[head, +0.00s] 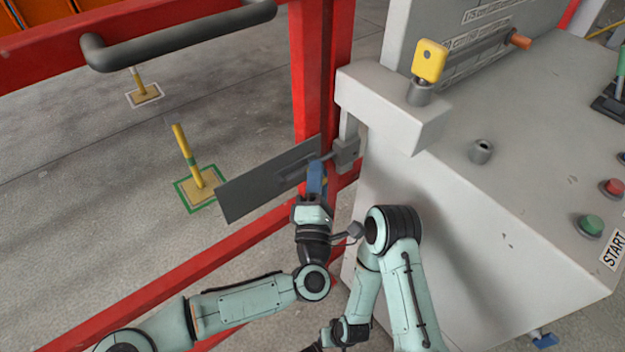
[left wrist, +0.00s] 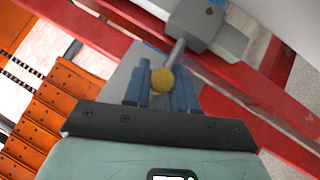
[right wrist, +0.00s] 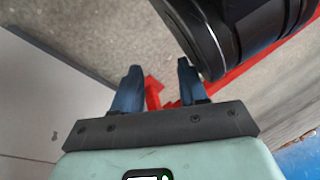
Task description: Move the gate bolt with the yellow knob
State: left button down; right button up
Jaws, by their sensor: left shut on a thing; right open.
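The yellow knob (left wrist: 162,80) sits between the blue fingers of my left gripper (left wrist: 163,82) in the left wrist view. The gripper is shut on it. The bolt's grey rod (left wrist: 177,52) runs from the knob to a grey block (left wrist: 195,20). In the head view my left gripper (head: 316,178) is at the gate post, and the rod (head: 325,158) reaches the grey block (head: 346,153) on the cabinet side. The knob is mostly hidden there. My right gripper (right wrist: 158,82) is open and empty in the right wrist view.
A grey plate (head: 262,183) is on the red gate (head: 311,70) behind my left gripper. A grey handle (head: 180,45) crosses the gate's top. The pale cabinet (head: 470,220) stands right, with a yellow-headed key (head: 430,60) on its ledge. My right arm is close to the cabinet's front.

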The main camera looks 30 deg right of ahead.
pick_arm(q)
jog(key=shift+d, duration=0.15)
jog(key=c, duration=1.1)
grip_release()
jog(key=shift+c, duration=0.2)
jog(key=shift+o, duration=0.7)
jog(key=shift+d, duration=0.1)
jog(key=p+v, duration=0.1)
jog(key=v, duration=1.2)
jog(key=shift+a, duration=0.25)
pick_arm(e)
jog(key=shift+t, duration=0.6)
jog(key=w+r, duration=0.2)
jog(key=w, duration=0.1)
jog(key=shift+a+r, duration=0.2)
jog(key=shift+r, duration=0.15)
pick_arm(q)
jog(key=shift+s, duration=0.15)
